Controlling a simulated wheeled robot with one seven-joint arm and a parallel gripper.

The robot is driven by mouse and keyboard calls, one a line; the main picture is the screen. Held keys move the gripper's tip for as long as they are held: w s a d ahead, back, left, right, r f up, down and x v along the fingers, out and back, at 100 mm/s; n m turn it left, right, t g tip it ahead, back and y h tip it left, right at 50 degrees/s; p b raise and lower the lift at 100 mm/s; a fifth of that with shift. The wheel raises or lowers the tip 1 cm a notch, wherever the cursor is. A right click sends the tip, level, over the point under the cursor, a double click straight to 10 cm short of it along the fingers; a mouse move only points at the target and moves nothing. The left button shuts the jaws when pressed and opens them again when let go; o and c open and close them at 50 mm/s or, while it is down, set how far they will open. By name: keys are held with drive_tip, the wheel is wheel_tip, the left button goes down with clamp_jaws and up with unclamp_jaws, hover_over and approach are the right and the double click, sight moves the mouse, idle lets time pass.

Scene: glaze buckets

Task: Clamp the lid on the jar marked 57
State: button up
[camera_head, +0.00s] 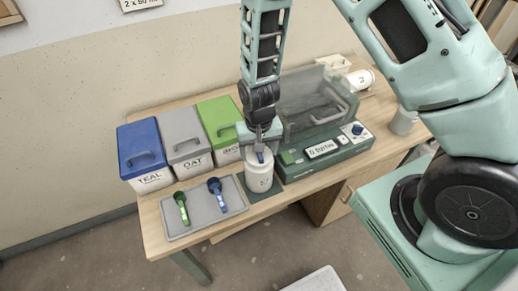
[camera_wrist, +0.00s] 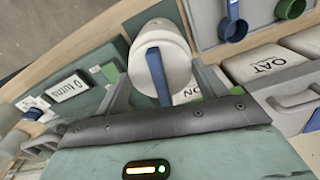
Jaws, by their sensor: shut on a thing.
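A white jar (camera_head: 259,178) with a pale lid stands on a dark green mat beside the machine. Its dark marking is too small to read surely. My gripper (camera_head: 260,147) is above it, pointing down, with its fingers at the jar's top. A blue bar-like lever (camera_wrist: 157,75) stands out from the lid and runs toward my palm. The lid's far rim is partly hidden.
A green machine (camera_head: 330,155) with a clear cover and a turns display stands right of the jar. A grey tray (camera_head: 235,198) with green and blue scoops lies left. Blue TEAL (camera_head: 143,150), grey OAT (camera_head: 184,140) and green (camera_head: 222,122) bins stand behind.

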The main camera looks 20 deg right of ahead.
drive_tip(key=m, duration=0.4)
drive_tip(key=shift+p, duration=0.35)
drive_tip(key=m, duration=0.2)
drive_tip(key=shift+m+p, duration=0.3)
drive_tip(key=shift+p, duration=0.1)
drive_tip(key=shift+f+m, duration=0.15)
drive_tip(key=shift+m, duration=0.65)
drive_tip(key=shift+s+m+p, duration=0.1)
drive_tip(key=shift+m+p, duration=0.3)
drive_tip(key=shift+m, duration=0.3)
drive_tip(key=shift+m+p, duration=0.3)
drive_tip(key=shift+m, duration=1)
drive_tip(key=c, duration=0.3)
